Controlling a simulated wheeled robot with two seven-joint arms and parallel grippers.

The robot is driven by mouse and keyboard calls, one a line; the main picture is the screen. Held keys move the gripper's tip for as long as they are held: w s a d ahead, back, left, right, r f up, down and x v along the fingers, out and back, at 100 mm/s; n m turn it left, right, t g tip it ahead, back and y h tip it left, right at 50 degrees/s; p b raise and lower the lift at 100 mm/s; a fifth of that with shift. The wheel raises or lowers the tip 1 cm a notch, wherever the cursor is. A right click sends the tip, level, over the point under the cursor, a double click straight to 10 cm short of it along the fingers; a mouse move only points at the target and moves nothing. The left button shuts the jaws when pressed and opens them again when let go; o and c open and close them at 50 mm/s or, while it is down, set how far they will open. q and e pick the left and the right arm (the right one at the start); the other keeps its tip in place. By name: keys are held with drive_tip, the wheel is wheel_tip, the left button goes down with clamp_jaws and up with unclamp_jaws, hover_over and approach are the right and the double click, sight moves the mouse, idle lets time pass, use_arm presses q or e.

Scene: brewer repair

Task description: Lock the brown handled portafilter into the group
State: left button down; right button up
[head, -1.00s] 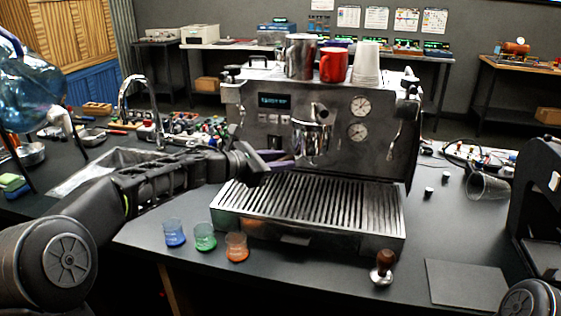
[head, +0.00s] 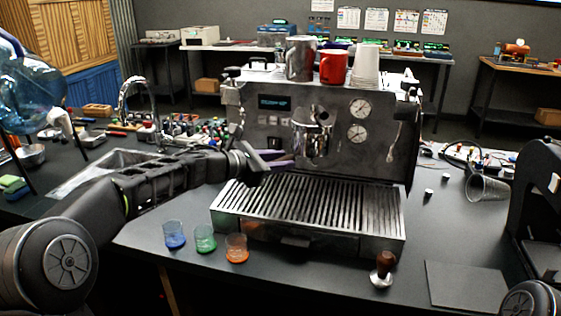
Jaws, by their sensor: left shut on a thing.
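The espresso machine (head: 270,100) stands on the dark counter, with its group (head: 316,115) at the middle of its front. A silver metal body (head: 313,140) sits at the group; it looks like the portafilter, but I cannot tell whether it is locked. My left gripper (head: 282,159) is left of the group, above the drip tray (head: 315,212), pointing right. It is shut on what looks like the portafilter's handle. The brown handle itself is hidden by the fingers. My right gripper is outside the picture.
A brown-handled tamper (head: 384,267) and a dark mat (head: 465,284) are at front right. A red mug (head: 333,66) and white cups (head: 366,64) top the machine.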

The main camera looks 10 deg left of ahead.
use_arm(q)
drive_tip(key=shift+r, duration=0.15)
drive_tip(key=shift+s+d+n+t+y+b, duration=0.3)
drive_tip(key=shift+d+n+t+y+b, duration=0.15)
drive_tip(key=shift+b, duration=0.55)
drive_tip(key=shift+s+n+y, duration=0.1)
drive_tip(key=shift+n+y, duration=0.15)
drive_tip(key=shift+s+d+n+t+y+b, duration=0.3)
drive_tip(key=shift+d+n+t+y+b, duration=0.25)
drive_tip(key=shift+n+y+b, duration=0.2)
